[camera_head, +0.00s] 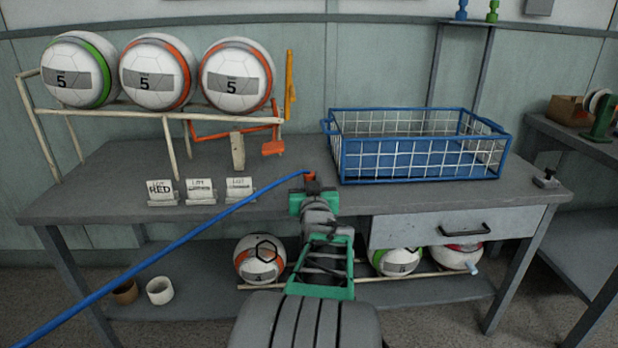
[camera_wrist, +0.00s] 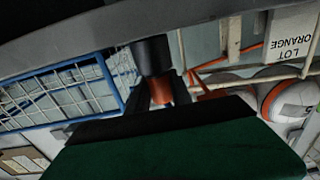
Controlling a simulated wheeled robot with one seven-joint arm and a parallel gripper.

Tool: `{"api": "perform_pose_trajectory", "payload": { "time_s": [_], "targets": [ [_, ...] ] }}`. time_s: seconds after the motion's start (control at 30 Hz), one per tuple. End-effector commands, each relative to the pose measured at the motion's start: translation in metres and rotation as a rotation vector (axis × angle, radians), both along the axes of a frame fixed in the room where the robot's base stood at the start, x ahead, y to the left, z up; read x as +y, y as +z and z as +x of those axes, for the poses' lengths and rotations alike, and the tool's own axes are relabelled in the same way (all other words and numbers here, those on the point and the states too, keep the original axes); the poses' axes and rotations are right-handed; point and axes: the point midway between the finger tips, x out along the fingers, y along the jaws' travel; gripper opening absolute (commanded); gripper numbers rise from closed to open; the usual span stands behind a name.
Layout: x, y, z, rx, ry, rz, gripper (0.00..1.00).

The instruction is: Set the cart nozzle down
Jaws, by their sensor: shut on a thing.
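The cart nozzle (camera_head: 310,176) shows as a small orange-red tip at the end of a blue hose (camera_head: 165,255). The hose runs taut from the lower left up to it. My gripper (camera_head: 311,186) is shut on the nozzle, over the middle of the grey workbench (camera_head: 285,195). In the wrist view the nozzle (camera_wrist: 162,88) is an orange piece with a dark part, between my dark fingers (camera_wrist: 163,97). Whether the nozzle touches the bench top cannot be told; my gripper hides its lower part.
A blue wire basket (camera_head: 420,180) stands right of my gripper. Small cards (camera_head: 200,188) stand to the left, near the hose. A rack (camera_head: 110,107) holding three balls (camera_head: 237,80) is at back left. A black device (camera_head: 545,178) sits at the right end.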

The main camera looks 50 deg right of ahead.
Motion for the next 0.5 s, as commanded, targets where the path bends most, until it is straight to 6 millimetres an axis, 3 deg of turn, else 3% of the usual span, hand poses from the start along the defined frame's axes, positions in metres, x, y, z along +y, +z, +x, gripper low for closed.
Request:
{"api": "perform_pose_trajectory", "payload": {
  "time_s": [0.2,0.23,0.5],
  "targets": [
    [0.0001,-0.0048,0.0001,-0.001,0.0,-0.001,0.0],
    [0.0001,-0.0035,0.0001,0.0,0.0,0.0,0.28],
    [0.0001,-0.0032,0.0001,0.0,0.0,0.0,0.48]
  ]
}}
